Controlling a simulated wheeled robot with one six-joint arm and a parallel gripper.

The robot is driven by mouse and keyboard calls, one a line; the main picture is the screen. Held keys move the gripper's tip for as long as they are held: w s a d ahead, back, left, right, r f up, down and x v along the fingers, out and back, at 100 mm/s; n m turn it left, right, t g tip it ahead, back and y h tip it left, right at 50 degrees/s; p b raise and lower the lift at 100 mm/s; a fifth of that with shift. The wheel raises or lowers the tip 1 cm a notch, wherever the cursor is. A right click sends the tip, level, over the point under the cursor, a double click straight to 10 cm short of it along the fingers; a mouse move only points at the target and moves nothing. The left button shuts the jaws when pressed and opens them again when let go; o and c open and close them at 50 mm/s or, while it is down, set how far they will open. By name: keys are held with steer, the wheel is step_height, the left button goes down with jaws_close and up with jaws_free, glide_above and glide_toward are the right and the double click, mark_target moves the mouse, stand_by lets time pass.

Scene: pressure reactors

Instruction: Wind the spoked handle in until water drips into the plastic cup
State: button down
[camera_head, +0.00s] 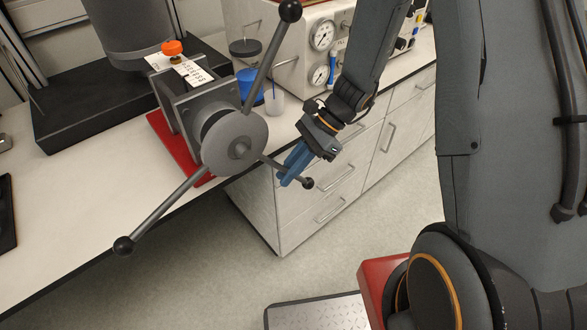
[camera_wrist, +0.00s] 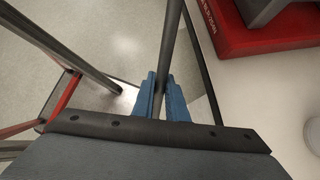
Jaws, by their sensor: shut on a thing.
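The spoked handle (camera_head: 234,142) is a grey hub disc with three rods ending in black balls, on the front of a grey press. One spoke points up right, one down left, one right and down. My gripper (camera_head: 290,172) is shut on the right-hand spoke, close to its black ball (camera_head: 308,183). In the wrist view the blue fingers (camera_wrist: 163,98) lie on both sides of the spoke (camera_wrist: 171,50). A translucent plastic cup (camera_head: 274,103) stands on the bench behind the handle, partly hidden by a spoke. I cannot tell whether water is in it.
The press stands on a red base (camera_head: 172,150) at the edge of the white bench (camera_head: 62,218). A blue container (camera_head: 250,88) stands beside the cup. A cabinet with gauges (camera_head: 320,50) stands behind. Drawers (camera_head: 325,195) are below the bench, with open floor in front.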

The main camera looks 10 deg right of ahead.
steer(key=c, duration=1.8)
jaws_free()
steer(key=shift+o, duration=0.2)
steer(key=b+v, duration=0.1)
steer(key=v, duration=0.6)
steer(key=shift+d+r, duration=0.15)
steer(key=shift+r, duration=0.15)
steer(key=s+d+r+n+t+h, duration=0.3)
steer(key=s+d+n+h, duration=0.5)
steer(key=n, duration=0.7)
steer(key=shift+s+d+r+n+t, duration=0.2)
steer(key=shift+d+r+n+t, duration=0.1)
steer(key=shift+r, duration=0.45)
